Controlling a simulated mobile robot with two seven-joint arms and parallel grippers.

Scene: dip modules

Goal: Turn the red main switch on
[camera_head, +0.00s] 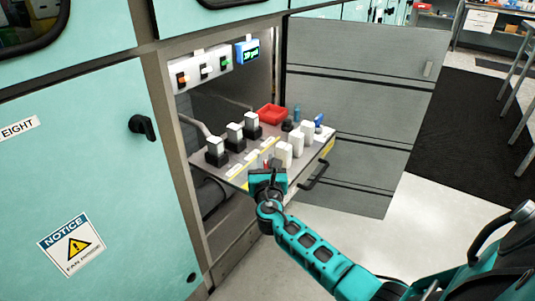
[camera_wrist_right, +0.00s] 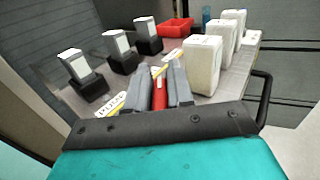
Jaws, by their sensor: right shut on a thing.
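The red main switch appears to be the narrow red part (camera_wrist_right: 160,92) standing on the pull-out shelf (camera_head: 241,178). My right gripper (camera_wrist_right: 163,78) is shut on it, with one grey finger on each side. In the head view my right gripper (camera_head: 268,168) is at the front edge of the shelf and hides most of the red part. I cannot tell the switch's position. A white panel inside the cabinet also carries a small orange-red switch (camera_head: 182,79). My left gripper is not in view.
Several black-and-white modules (camera_head: 234,132) stand in a row on the shelf. White blocks (camera_head: 283,153) stand close right of my gripper. A red tray (camera_head: 271,114) is at the back. A black handle (camera_head: 315,176) is on the front edge. The open grey door (camera_head: 355,100) bounds the right.

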